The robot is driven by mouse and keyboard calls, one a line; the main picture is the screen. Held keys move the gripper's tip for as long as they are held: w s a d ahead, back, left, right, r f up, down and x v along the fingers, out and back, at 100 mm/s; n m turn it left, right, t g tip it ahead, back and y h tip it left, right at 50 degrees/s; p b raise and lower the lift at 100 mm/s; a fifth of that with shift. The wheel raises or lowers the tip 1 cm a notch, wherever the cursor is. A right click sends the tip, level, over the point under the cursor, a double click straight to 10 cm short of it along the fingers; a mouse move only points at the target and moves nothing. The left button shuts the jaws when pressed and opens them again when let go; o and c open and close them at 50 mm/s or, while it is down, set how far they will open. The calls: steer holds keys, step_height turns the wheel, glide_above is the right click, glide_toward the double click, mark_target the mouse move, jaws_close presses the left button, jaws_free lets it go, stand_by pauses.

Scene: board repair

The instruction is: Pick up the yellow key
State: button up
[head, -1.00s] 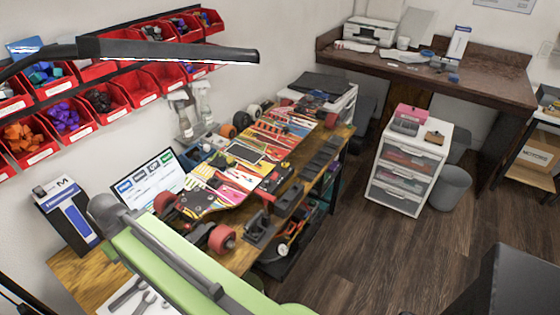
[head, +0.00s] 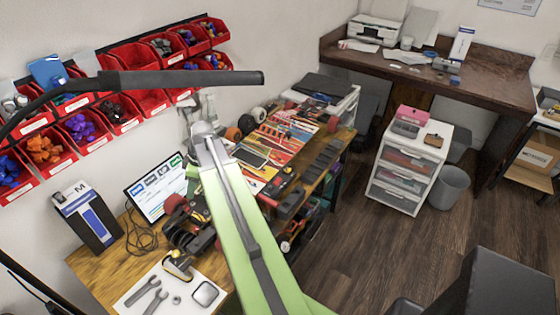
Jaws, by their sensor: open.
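I cannot make out a yellow key in the head view; it may be hidden or too small to tell. My gripper does not show; the arm hides part of the bench and board. A small dark and yellowish tool (head: 177,266) lies at the edge of a white sheet (head: 135,298), too small to name surely.
Wrenches (head: 154,300) lie on the sheet. A tablet-like screen (head: 158,188) and an upright box (head: 86,216) stand near the wall. A lamp bar (head: 190,79) crosses above, before red bins (head: 88,132). A white drawer unit (head: 407,165) stands right; the floor (head: 355,235) between is free.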

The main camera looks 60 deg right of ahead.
steer(key=s+d+r+m+p, duration=0.1)
steer(key=s+d+r, duration=0.15)
steer(key=d, duration=0.35)
steer(key=s+d+r+m+t+p, duration=0.1)
steer(key=s+d+r+p, duration=0.15)
steer(key=d, duration=0.35)
steer(key=s+d+r+m+p, duration=0.1)
steer(key=s+d+r, duration=0.1)
steer(key=s+d, duration=0.3)
steer(key=m+h+p, duration=0.2)
steer(key=m+p, duration=0.1)
steer(key=p, duration=0.1)
glide_toward(289, 167)
steer(key=shift+t, duration=0.3)
steer(key=b+x, duration=0.3)
steer(key=b, duration=0.2)
steer(key=b+x, duration=0.3)
steer(key=b, duration=0.3)
steer(key=b+x, duration=0.3)
steer(key=b, duration=0.2)
steer(key=shift+s+f+b, duration=0.1)
steer(key=shift+f+b, duration=0.25)
steer(key=shift+f, duration=0.1)
steer(key=shift+r, duration=0.15)
jaws_close()
